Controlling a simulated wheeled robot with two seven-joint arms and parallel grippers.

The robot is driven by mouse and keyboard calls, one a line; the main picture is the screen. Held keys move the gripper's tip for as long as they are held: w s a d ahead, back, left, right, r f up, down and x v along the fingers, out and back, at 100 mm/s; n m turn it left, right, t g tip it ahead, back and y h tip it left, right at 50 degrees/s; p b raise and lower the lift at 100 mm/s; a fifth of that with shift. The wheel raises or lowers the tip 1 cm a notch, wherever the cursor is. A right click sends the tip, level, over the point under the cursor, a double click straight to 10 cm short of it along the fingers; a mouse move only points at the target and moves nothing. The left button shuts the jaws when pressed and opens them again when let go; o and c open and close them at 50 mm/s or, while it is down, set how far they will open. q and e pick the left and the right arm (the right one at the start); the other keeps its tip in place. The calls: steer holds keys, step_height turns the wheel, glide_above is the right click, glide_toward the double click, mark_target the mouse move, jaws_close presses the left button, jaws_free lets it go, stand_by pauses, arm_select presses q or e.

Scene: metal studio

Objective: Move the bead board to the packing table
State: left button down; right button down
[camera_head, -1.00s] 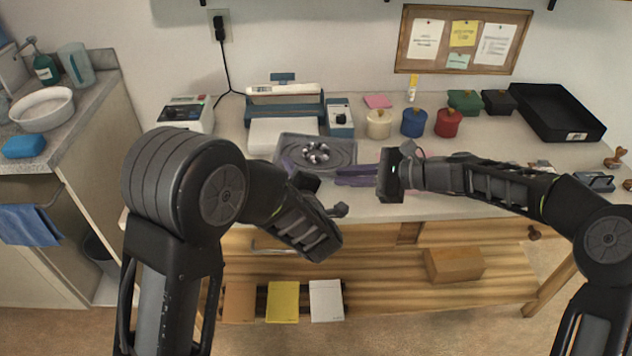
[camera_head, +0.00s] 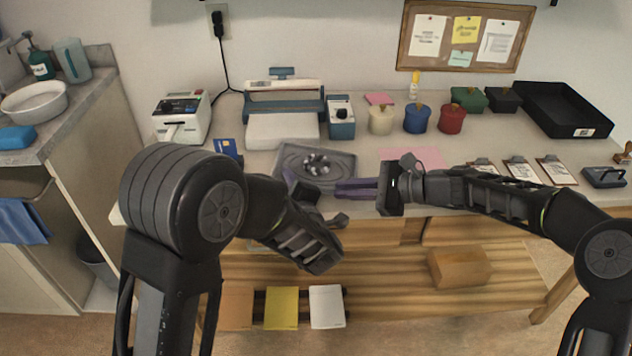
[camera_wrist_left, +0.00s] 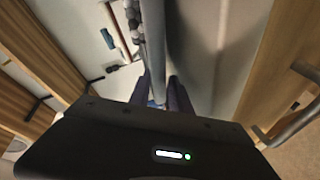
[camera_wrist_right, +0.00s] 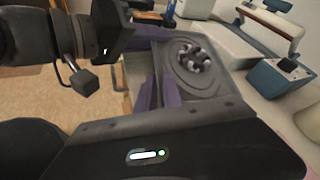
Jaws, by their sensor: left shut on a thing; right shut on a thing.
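The bead board (camera_head: 345,163) is a grey, roughly square tray with a ring recess and dark and white beads in its middle. In the head view it is at the near edge of the worktop; I cannot tell whether it touches it. My left gripper (camera_head: 301,187) is shut on its near left edge with purple fingers. My right gripper (camera_head: 356,188) is shut on its near right side. The left wrist view shows the board (camera_wrist_left: 154,40) edge-on by the fingers. The right wrist view shows the board (camera_wrist_right: 205,75) and its beads. No separate packing table is identifiable.
The worktop (camera_head: 262,160) holds a label printer (camera_head: 183,117), a sealer (camera_head: 284,110), a blue-grey device (camera_head: 341,118), lidded pots (camera_head: 417,119), a pink mat (camera_head: 415,156), clipboards (camera_head: 521,170) and a black tray (camera_head: 565,108). A sink counter (camera_head: 60,130) stands left.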

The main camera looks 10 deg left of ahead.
arm_select(q)
steer(key=c, duration=1.6)
jaws_free()
steer(key=shift+s+f, duration=0.25)
steer(key=shift+f, duration=0.65)
arm_select(e)
steer(key=c, duration=1.9)
jaws_free()
steer(key=shift+f, duration=0.15)
arm_select(q)
steer(key=o, duration=0.4)
steer(key=shift+f, duration=0.1)
arm_select(e)
steer(key=o, duration=0.4)
steer(key=shift+f, duration=0.1)
arm_select(q)
steer(key=shift+s, duration=0.1)
steer(key=shift+s+d, duration=0.35)
steer(key=shift+d, duration=0.15)
arm_select(e)
steer(key=shift+w+f, duration=0.25)
steer(key=shift+s, duration=0.1)
arm_select(q)
steer(key=s+d+r, duration=0.3)
steer(key=s, duration=0.2)
steer(key=shift+s, duration=0.25)
steer(key=shift+r, duration=0.1)
